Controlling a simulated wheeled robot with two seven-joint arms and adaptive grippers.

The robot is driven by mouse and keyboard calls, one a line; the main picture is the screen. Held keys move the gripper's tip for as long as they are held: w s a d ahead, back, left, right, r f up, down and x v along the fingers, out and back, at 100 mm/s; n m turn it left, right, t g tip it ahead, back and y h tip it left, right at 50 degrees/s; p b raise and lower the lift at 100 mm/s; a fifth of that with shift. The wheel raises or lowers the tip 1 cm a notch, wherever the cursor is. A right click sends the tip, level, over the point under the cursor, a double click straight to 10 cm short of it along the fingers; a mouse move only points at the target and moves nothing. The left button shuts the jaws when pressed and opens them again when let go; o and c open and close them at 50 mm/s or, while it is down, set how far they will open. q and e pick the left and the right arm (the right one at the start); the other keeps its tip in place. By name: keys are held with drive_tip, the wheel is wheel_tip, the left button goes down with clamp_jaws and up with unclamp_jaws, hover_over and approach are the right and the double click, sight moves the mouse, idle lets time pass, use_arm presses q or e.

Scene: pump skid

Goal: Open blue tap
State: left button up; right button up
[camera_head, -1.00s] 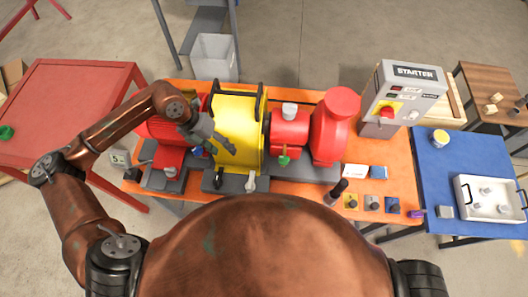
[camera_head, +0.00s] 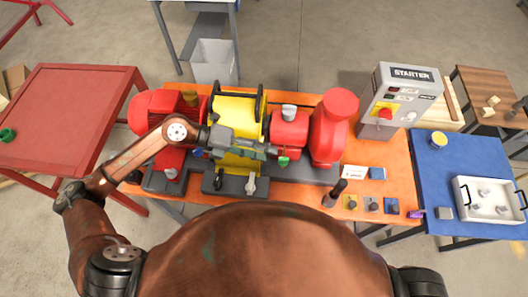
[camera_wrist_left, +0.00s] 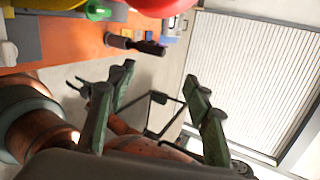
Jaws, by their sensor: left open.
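A small blue patch (camera_head: 199,153) shows low between the red motor and the yellow guard, partly covered by my left arm. I cannot tell whether it is the blue tap. My left gripper (camera_head: 270,150) is open, in front of the yellow guard, with its fingers pointing right toward the red pump. Its two green-grey fingers stand wide apart in the left wrist view (camera_wrist_left: 160,74), with nothing between them. A green tap (camera_head: 283,161) is just beyond the fingertips and also shows at the top of the wrist view (camera_wrist_left: 97,10). My right gripper is not in view.
The yellow guard (camera_head: 232,105), red motor (camera_head: 150,105) and red pump (camera_head: 333,125) stand on an orange table (camera_head: 385,165). The starter box (camera_head: 398,95) and blue table (camera_head: 465,160) are right.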

use_arm(q)
drive_tip(key=shift+d+r, duration=0.2)
drive_tip(key=shift+r, duration=0.1)
